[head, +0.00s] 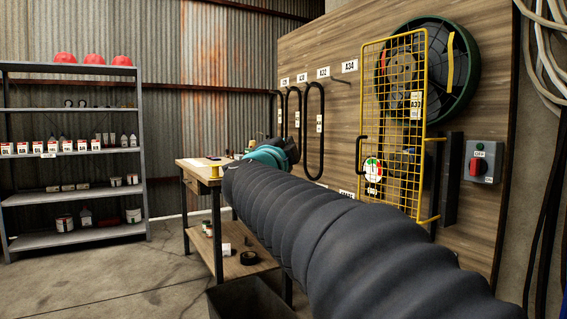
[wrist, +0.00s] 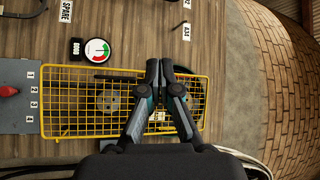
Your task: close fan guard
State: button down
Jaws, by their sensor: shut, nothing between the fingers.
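The fan guard (head: 395,115) is a yellow wire-mesh panel on the wooden wall, with a dark handle (head: 358,152) on its left edge. It stands in front of the round fan (head: 462,75) but offset to the left, so the fan's right part is uncovered. In the wrist view the guard (wrist: 70,125) lies sideways behind my fingers, with part of the fan showing through the mesh. My gripper (wrist: 160,68) is shut and empty, overlapping the guard's edge in the picture; I cannot tell whether they touch.
A grey switch box (head: 482,162) with a red knob is right of the guard. A round gauge (wrist: 97,50) is beside the guard. A wooden workbench (head: 203,172) and a bin (head: 250,298) stand left of my arm. A metal shelf (head: 75,240) is far left.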

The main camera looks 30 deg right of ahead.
jog(key=w+d+f+m+g+h, duration=0.1)
jog(key=d+m+g, duration=0.3)
jog(key=d, duration=0.6)
jog(key=w+d+f+m+g+h, duration=0.1)
jog(key=d+m+g, duration=0.4)
jog(key=d, duration=0.5)
notch_tip(320, 180, down, 2)
jog(key=shift+w+d+f+h, duration=0.15)
jog(key=shift+w+h, duration=0.15)
jog(key=shift+h, duration=0.3)
jog(key=shift+p+x, duration=0.85)
jog(key=shift+p, duration=0.25)
jog(key=shift+w, duration=0.15)
